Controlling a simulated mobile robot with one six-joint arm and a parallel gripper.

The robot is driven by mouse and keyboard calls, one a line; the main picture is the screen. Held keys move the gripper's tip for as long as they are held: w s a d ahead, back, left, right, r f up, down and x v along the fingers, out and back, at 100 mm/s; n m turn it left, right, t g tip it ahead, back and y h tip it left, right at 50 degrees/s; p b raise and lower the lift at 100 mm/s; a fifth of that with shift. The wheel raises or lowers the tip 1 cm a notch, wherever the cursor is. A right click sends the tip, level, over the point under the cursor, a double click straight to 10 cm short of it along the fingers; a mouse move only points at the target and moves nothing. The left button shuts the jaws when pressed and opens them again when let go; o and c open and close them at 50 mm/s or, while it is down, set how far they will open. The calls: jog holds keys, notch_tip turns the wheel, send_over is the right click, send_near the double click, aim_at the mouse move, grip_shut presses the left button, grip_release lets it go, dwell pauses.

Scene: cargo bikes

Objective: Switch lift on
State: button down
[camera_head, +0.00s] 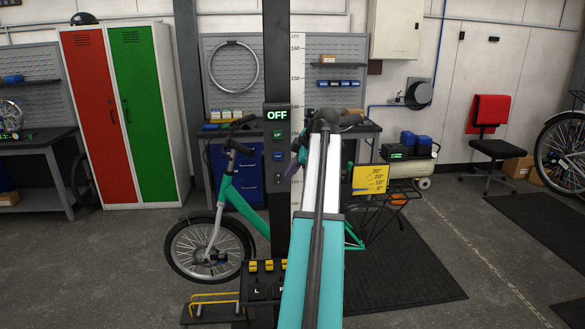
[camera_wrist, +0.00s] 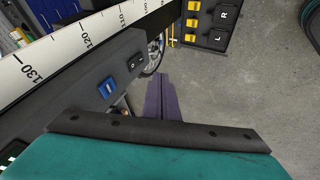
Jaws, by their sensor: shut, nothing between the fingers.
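The lift's dark column (camera_head: 277,60) carries a control panel with a display (camera_head: 277,115) reading OFF in the head view. Below it are a green button (camera_head: 278,134), a blue button (camera_head: 278,155) and a small dark rocker switch (camera_head: 278,177). In the wrist view, the blue button (camera_wrist: 107,88) and the black rocker switch (camera_wrist: 135,62) show on the grey panel (camera_wrist: 85,85). My gripper (camera_wrist: 159,80), with purple fingers, is shut and empty, just right of the rocker switch in the wrist view. I cannot tell whether it touches the panel.
A measuring scale (camera_wrist: 80,42) runs along the column. A bike with a teal frame (camera_head: 248,207) stands behind the column. A box with yellow parts and L and R labels (camera_wrist: 222,25) sits lower down. Open floor (camera_head: 110,260) lies left, and a dark mat (camera_head: 400,270) lies right.

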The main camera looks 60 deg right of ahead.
aim_at(282, 180)
jog(key=p+x, duration=0.1)
jog(key=x, duration=0.1)
jog(key=d+p+x, duration=0.1)
jog(key=x, duration=0.2)
jog(key=p+x, duration=0.1)
jog(key=x, duration=0.1)
jog(key=shift+w+d+r, duration=0.15)
jog(key=shift+w+d, duration=0.15)
jog(key=shift+w, duration=0.2)
jog(key=shift+w+d+f+p, duration=0.3)
jog(key=shift+w+d+p, duration=0.25)
jog(key=shift+d, duration=0.25)
jog(key=shift+s+f, duration=0.1)
